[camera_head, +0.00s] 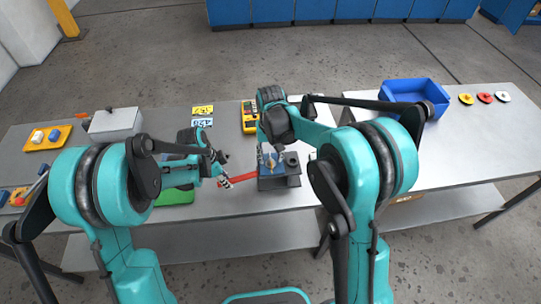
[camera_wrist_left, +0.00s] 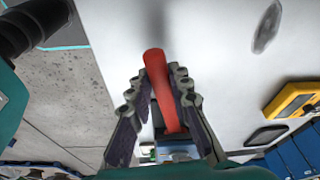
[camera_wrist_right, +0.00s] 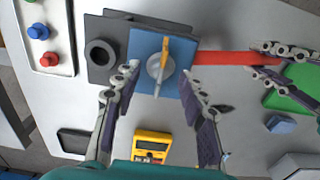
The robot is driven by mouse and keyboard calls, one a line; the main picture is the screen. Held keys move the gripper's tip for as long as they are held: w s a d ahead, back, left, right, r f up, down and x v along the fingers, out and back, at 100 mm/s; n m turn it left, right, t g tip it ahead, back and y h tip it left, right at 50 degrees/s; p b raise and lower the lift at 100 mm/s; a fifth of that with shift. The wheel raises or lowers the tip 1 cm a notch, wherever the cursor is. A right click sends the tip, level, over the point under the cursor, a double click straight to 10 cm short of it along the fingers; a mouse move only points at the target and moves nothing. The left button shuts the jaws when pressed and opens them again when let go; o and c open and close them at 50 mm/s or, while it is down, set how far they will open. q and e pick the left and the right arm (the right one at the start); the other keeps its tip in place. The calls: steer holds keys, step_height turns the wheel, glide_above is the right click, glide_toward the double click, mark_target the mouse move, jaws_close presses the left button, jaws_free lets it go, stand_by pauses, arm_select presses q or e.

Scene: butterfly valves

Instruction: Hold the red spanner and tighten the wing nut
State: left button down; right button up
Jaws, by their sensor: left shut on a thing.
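The red spanner (camera_head: 240,180) lies level between my left gripper (camera_head: 224,182) and the blue valve block (camera_head: 279,180). In the left wrist view the spanner (camera_wrist_left: 166,92) passes between the shut left fingers. In the right wrist view its far end (camera_wrist_right: 230,58) meets the block's edge; its jaw is hidden. The wing nut (camera_wrist_right: 162,66), with a brass-coloured wing, sits on the blue face of the block (camera_wrist_right: 142,45). My right gripper (camera_wrist_right: 160,72) is open above the block, one finger on each side of the wing nut, with visible gaps.
A yellow multimeter (camera_head: 249,117) stands behind the block. A green mat (camera_head: 176,197) lies near the left gripper. A grey box (camera_head: 116,124) and an orange tray (camera_head: 48,138) are at the left. A blue bin (camera_head: 413,91) and coloured discs (camera_head: 485,97) are at the right.

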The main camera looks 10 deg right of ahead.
step_height(320, 180, up, 12)
stand_by(0.6)
arm_select(q)
steer(key=c, duration=1.4)
jaws_free()
steer(key=shift+c, duration=0.2)
steer(key=shift+r+p, duration=2.3)
steer(key=shift+r, duration=1.25)
arm_select(e)
step_height(320, 180, up, 4)
steer(key=r, duration=0.1)
glide_above(270, 158)
steer(key=shift+s+f, duration=0.1)
steer(key=shift+f, duration=0.2)
